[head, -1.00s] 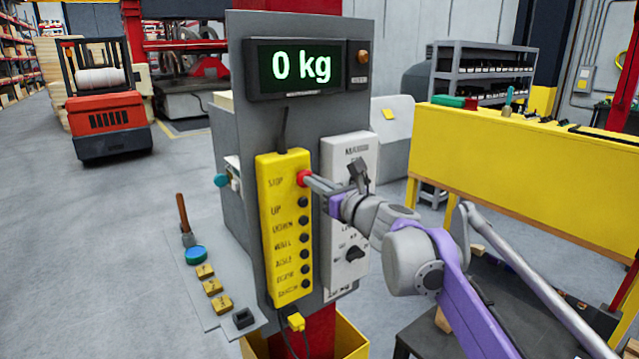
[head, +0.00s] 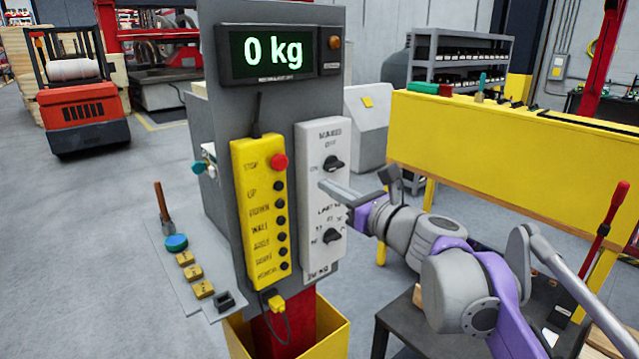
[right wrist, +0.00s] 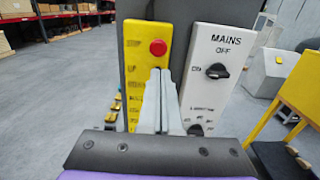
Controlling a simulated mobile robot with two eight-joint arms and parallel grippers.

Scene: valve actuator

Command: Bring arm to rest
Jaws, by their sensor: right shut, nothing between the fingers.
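My right gripper (head: 324,184) is shut and empty in front of the white mains panel (head: 322,265), with its arm coming in from the right. The white panel has a black mains knob (head: 333,163) and a lower black knob (head: 332,236). I do not see my left gripper.
A grey post carries a display (head: 270,54) reading 0 kg. A side shelf (head: 190,303) holds yellow blocks and a blue-topped item. A yellow bench (head: 480,145) stands at right, and a dark table (head: 400,325) lies below my arm. Open floor lies left.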

